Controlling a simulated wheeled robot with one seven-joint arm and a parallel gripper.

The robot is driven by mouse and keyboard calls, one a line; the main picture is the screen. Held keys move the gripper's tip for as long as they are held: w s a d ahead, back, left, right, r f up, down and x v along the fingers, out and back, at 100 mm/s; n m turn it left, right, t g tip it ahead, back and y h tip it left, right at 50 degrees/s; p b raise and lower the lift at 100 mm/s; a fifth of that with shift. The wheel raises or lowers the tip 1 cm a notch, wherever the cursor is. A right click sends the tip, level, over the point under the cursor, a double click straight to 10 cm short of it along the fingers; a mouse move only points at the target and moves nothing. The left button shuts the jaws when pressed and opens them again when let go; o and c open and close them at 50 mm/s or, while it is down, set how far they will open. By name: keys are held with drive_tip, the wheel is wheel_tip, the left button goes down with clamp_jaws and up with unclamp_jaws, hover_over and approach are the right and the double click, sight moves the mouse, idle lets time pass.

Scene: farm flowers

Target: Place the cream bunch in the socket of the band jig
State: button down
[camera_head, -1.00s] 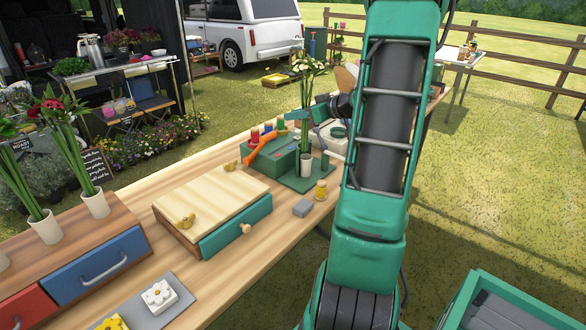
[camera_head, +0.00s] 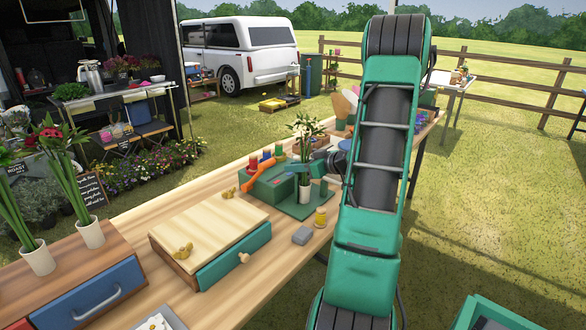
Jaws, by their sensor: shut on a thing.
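The cream bunch (camera_head: 305,128) has pale flowers and green leaves and stands about upright over the green band jig (camera_head: 297,210). My gripper (camera_head: 304,168) is small and partly hidden in this view; it is shut on the bunch's stems, low over the jig. A white cup-like socket (camera_head: 304,192) stands on the jig's base, directly below the stems. The lower stems meet the cup's rim in the picture; how deep they sit inside is hidden. My arm covers the area just right of the jig.
A green box (camera_head: 268,187) with coloured spools and an orange tool (camera_head: 256,176) stands left of the jig. A yellow-capped jar (camera_head: 321,217) and grey block (camera_head: 302,235) lie in front. A wooden-topped drawer box (camera_head: 210,240) is nearer.

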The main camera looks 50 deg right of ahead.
drive_tip(key=c, duration=1.6)
unclamp_jaws()
drive_tip(key=shift+r, duration=0.1)
drive_tip(key=a+v, duration=0.1)
drive_tip(key=v, duration=1.1)
drive_tip(key=s+a+f+m+g+y, duration=0.15)
drive_tip(key=a+g, duration=0.25)
drive_tip(key=a, duration=0.5)
drive_tip(key=s+a+f+n+g, duration=0.15)
drive_tip(key=a+g, duration=0.25)
drive_tip(key=a, duration=0.4)
drive_tip(key=shift+s+a+r+m+g+h, duration=0.35)
drive_tip(key=shift+s+a+m+g, duration=0.8)
drive_tip(key=shift+s, duration=1.45)
drive_tip(key=shift+s+a+r+m+g+h, duration=0.35)
drive_tip(key=shift+s+a+m+g, duration=0.35)
drive_tip(key=shift+s+a+m, duration=1.35)
drive_tip(key=shift+s+a+r+m+g+h, duration=0.35)
drive_tip(key=shift+s+a+g, duration=0.6)
drive_tip(key=shift+s, duration=2.25)
